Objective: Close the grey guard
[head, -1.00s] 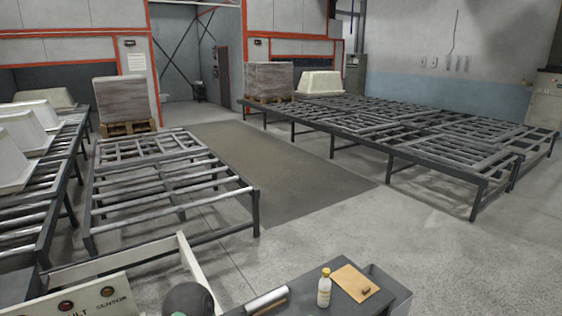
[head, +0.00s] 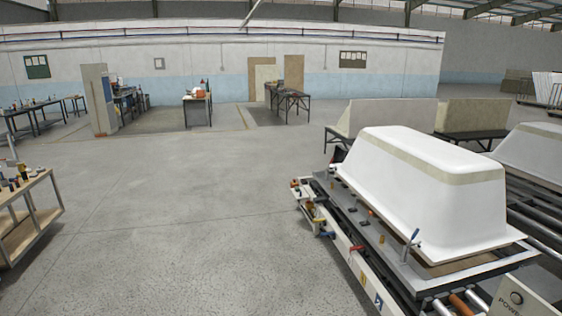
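I cannot pick out a grey guard with certainty in the head view. A white bathtub shell (head: 425,185) lies upside down on a conveyor frame (head: 370,268) at the right. Small levers and clamps with orange and blue parts sit along the frame's near side. Part of a pale control panel (head: 528,300) shows at the bottom right corner. Neither of my grippers is in view.
Open concrete floor (head: 190,210) fills the middle and left. A wooden cart (head: 28,215) stands at the left edge. Workbenches (head: 197,107) line the far wall. Pale panels (head: 385,115) stand behind the shell, and another white shell (head: 535,150) is at the right.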

